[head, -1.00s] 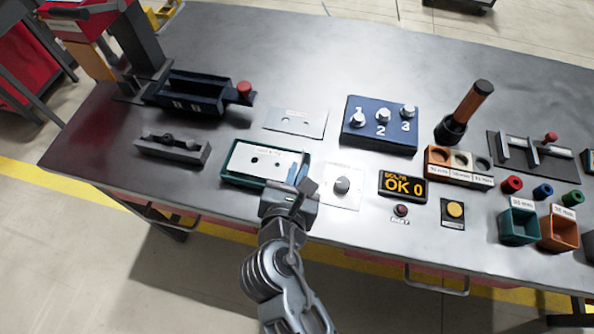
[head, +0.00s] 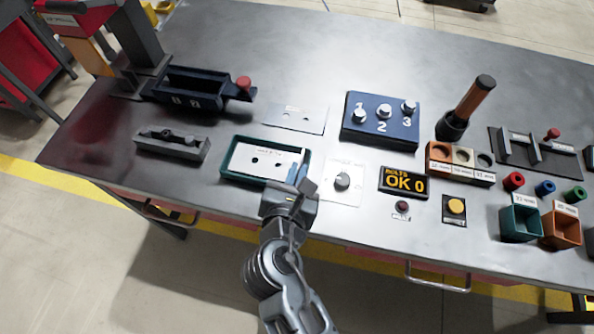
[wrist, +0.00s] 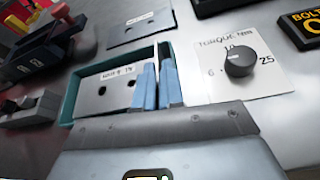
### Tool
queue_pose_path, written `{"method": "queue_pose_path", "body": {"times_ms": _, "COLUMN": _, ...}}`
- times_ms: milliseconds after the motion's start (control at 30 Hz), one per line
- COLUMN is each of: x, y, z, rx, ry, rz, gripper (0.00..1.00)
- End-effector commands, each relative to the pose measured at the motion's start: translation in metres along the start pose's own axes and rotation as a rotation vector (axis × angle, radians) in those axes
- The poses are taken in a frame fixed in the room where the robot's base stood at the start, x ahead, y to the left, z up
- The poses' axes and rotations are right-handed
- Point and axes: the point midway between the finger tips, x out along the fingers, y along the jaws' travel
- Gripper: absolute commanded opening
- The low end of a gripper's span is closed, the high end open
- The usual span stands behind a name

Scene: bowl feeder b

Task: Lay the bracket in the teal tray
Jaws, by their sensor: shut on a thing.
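The bracket (head: 262,160) is a flat pale metal plate with two dark holes and a white label. It lies low within the rim of the teal tray (head: 224,160), roughly level; I cannot tell whether it touches the tray floor. My gripper (head: 298,172) has its blue fingers at the bracket's right end, inside the tray's right side, and is shut on it. In the wrist view the bracket (wrist: 100,92) runs left from the fingers (wrist: 157,82), with the tray's teal wall (wrist: 70,98) around it. The fingers hide the bracket's right end.
A grey plate with two holes (head: 295,119) lies behind the tray. A torque dial (head: 342,181) is close on the right, a grey fixture block (head: 172,144) on the left. Behind are a dark blue bin (head: 190,90) and a blue numbered block (head: 381,122).

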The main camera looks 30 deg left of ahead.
Motion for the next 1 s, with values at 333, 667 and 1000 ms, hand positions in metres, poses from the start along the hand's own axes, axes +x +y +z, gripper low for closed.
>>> {"method": "queue_pose_path", "body": {"times_ms": 333, "x": 0.001, "y": -0.001, "z": -0.002, "rx": 0.0, "ry": 0.001, "rz": -0.002, "gripper": 0.31}}
{"method": "queue_pose_path", "body": {"times_ms": 667, "x": 0.0, "y": -0.003, "z": -0.005, "rx": -0.001, "ry": 0.005, "rz": -0.005, "gripper": 0.38}}
{"method": "queue_pose_path", "body": {"times_ms": 1000, "x": -0.045, "y": -0.001, "z": -0.003, "rx": -0.001, "ry": 0.002, "rz": 0.0, "gripper": 0.38}}
